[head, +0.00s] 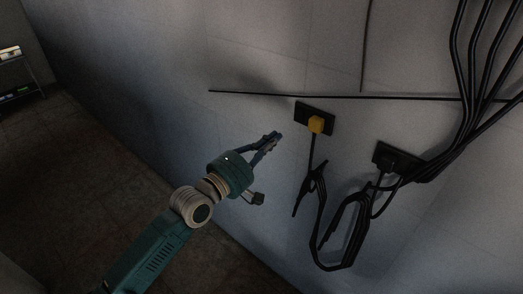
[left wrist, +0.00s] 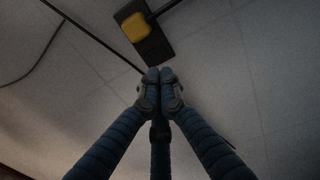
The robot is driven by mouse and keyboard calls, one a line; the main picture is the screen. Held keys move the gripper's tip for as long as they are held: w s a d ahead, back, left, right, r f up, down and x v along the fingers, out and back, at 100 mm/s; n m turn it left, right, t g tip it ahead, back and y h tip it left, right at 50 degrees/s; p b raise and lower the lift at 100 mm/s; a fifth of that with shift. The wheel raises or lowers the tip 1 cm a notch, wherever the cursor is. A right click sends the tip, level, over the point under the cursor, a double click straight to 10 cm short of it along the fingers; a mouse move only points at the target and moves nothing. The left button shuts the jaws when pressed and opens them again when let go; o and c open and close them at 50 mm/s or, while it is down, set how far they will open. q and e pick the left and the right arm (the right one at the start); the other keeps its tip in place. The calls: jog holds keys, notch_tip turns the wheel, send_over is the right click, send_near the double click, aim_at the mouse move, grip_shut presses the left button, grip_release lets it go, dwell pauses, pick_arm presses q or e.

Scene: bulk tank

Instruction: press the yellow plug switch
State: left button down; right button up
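The yellow plug switch (head: 316,124) sits on a black wall plate (head: 303,108) on the pale wall in the head view, right of my left gripper. It also shows at the top of the left wrist view (left wrist: 135,27), on its black plate, just beyond the fingertips. My left gripper (head: 277,136) is near the wall, apart from the switch. In the left wrist view its fingertips (left wrist: 160,76) are together with nothing seen between them. My right gripper is not in view.
A second black outlet (head: 397,158) with cables is on the wall at the right. Thick black cables (head: 470,60) run down the upper right, and a loop (head: 335,266) hangs below. A thin conduit (head: 250,93) crosses the wall. A shelf (head: 18,75) stands far left.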

pick_arm(q)
jog(key=v, duration=0.4)
jog(key=shift+s+a+r, duration=0.15)
jog(key=shift+r, duration=0.05)
